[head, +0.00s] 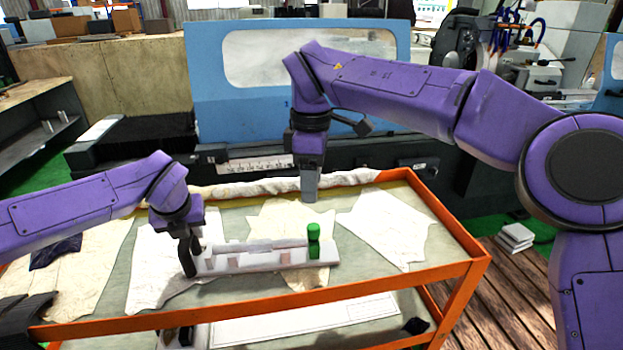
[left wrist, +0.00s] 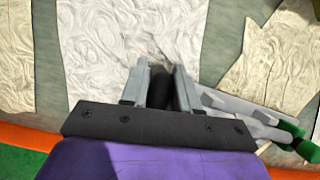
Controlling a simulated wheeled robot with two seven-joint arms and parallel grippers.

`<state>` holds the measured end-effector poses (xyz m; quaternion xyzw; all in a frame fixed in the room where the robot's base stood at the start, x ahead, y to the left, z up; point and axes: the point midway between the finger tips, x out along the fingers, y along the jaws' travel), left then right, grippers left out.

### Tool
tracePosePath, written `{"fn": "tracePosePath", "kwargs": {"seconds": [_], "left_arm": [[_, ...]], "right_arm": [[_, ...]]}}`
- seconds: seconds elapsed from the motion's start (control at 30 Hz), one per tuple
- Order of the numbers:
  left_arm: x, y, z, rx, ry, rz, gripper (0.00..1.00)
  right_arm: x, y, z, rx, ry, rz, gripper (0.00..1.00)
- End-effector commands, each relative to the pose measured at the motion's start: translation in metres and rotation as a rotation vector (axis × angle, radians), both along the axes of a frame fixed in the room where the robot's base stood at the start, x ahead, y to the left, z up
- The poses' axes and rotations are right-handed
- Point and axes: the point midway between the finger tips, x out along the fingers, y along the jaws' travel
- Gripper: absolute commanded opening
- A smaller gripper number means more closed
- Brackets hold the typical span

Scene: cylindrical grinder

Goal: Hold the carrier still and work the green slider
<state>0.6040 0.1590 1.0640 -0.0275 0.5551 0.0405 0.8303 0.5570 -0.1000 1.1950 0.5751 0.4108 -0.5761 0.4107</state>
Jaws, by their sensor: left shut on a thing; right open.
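The carrier (head: 262,258) is a long pale bar lying on the cart top. The green slider (head: 314,241) stands upright near its right end. My left gripper (head: 188,262) is shut on a dark part at the carrier's left end. In the left wrist view, a black rounded piece lies between the fingers (left wrist: 163,85). The carrier (left wrist: 240,112) runs off to the right there, with green parts of the slider (left wrist: 302,148) at the picture's edge. My right gripper (head: 309,188) is open and empty, pointing down above and behind the slider, apart from it.
The orange-framed cart (head: 455,272) has pale sheets (head: 385,230) on its top and a rolled cloth (head: 235,190) along its back edge. The blue grinder (head: 212,85) stands behind it. A lower shelf holds a white panel (head: 300,322). The cart top right of the carrier is clear of tall objects.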

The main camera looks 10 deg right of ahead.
Motion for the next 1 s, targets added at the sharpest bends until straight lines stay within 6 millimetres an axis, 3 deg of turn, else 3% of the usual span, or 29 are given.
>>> {"fn": "tracePosePath", "kwargs": {"seconds": [0.1, 0.13, 0.2, 0.23, 0.57, 1.0], "left_arm": [[0.0, 0.0, 0.0, 0.0, 0.0, 0.001, 0.0], [0.0, 0.0, 0.0, 0.0, 0.0, 0.001, 0.33], [0.0, 0.0, 0.0, 0.0, 0.0, 0.001, 0.56], [0.0, 0.0, 0.0, 0.0, 0.0, 0.001, 0.6], [-0.002, 0.0, 0.005, 0.0, -0.001, 0.001, 0.6], [-0.039, -0.004, 0.096, 0.0, -0.003, 0.001, 0.6]], "right_arm": [[0.0, 0.0, 0.0, 0.0, 0.0, 0.0, 0.56], [0.0, 0.0, 0.0, 0.0, 0.0, 0.0, 0.56], [0.0, 0.0, 0.0, 0.0, 0.0, 0.0, 0.56], [0.0, 0.0, 0.0, 0.0, 0.0, 0.0, 0.56], [0.0, 0.0, 0.0, 0.0, 0.0, 0.0, 0.56], [0.0, 0.0, 0.0, 0.0, 0.0, -0.001, 0.56]]}}
